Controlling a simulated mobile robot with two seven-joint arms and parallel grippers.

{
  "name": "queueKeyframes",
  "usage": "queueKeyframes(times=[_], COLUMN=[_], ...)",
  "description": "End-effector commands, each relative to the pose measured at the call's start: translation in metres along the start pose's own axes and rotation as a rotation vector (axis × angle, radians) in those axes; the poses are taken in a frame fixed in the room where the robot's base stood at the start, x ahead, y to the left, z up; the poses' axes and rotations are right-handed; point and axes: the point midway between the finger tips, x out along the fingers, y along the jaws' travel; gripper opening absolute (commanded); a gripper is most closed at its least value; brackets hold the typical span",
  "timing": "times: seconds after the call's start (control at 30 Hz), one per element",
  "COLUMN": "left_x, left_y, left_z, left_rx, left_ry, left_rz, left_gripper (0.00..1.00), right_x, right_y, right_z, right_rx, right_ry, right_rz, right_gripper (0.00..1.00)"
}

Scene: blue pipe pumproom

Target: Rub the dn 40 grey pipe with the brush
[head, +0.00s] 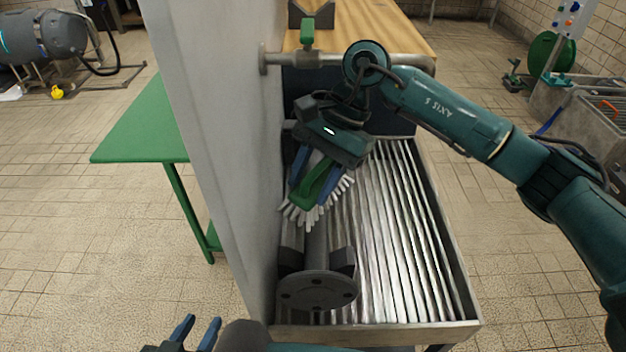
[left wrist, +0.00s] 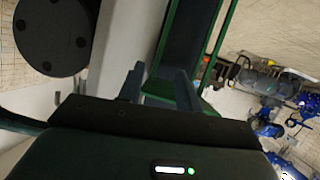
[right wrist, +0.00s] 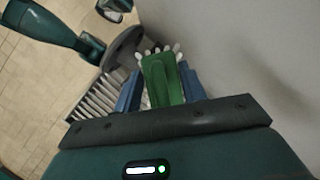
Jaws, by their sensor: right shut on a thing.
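My right gripper (head: 318,177) comes down over the slatted metal tray and is shut on the green brush (head: 316,188), whose white bristles fan downward. The right wrist view also shows the brush (right wrist: 163,80) between the blue fingers. The grey pipe (head: 317,240) lies along the left side of the tray, its round flange (head: 317,291) facing me, with dark supports beside it. The bristles overlap the pipe's far part in the head view; I cannot tell whether they touch. My left gripper (head: 196,334) is low at the front, left of the tray, open and empty.
A tall grey wall (head: 215,120) stands directly left of the tray (head: 400,325). A fixed pipe with a green valve handle (head: 307,32) runs behind the brush. A green table (head: 145,125) stands beyond the wall; a wooden bench (head: 370,25) is at the back.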

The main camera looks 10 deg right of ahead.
Motion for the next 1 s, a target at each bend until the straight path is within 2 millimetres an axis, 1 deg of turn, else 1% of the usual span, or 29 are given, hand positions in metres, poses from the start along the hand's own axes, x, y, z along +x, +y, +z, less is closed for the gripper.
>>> queueKeyframes(times=[0.03,0.4,0.5,0.6,0.77,1.0], left_x=[-0.008,-0.037,-0.032,-0.029,-0.028,-0.028], left_y=[0.004,0.000,0.000,0.000,0.001,0.001], left_z=[-0.001,-0.047,-0.042,-0.040,-0.039,-0.039], left_rx=[-0.009,0.026,0.037,0.044,0.050,0.051], left_ry=[-0.006,0.114,0.110,0.109,0.108,0.108], left_rz=[0.006,-0.016,-0.013,-0.011,-0.009,-0.010], left_gripper=[0.35,0.35,0.35,0.35,0.35,0.35], right_x=[-0.001,-0.001,0.012,0.018,0.022,0.022], right_y=[0.000,0.000,-0.002,-0.003,-0.003,-0.003], right_z=[0.000,0.000,-0.005,-0.008,-0.010,-0.010], right_rx=[0.000,0.000,0.029,0.047,0.061,0.062], right_ry=[0.000,0.000,-0.004,-0.005,-0.005,-0.005], right_rz=[-0.001,-0.001,0.054,0.088,0.114,0.117], right_gripper=[0.13,0.13,0.13,0.13,0.13,0.13])
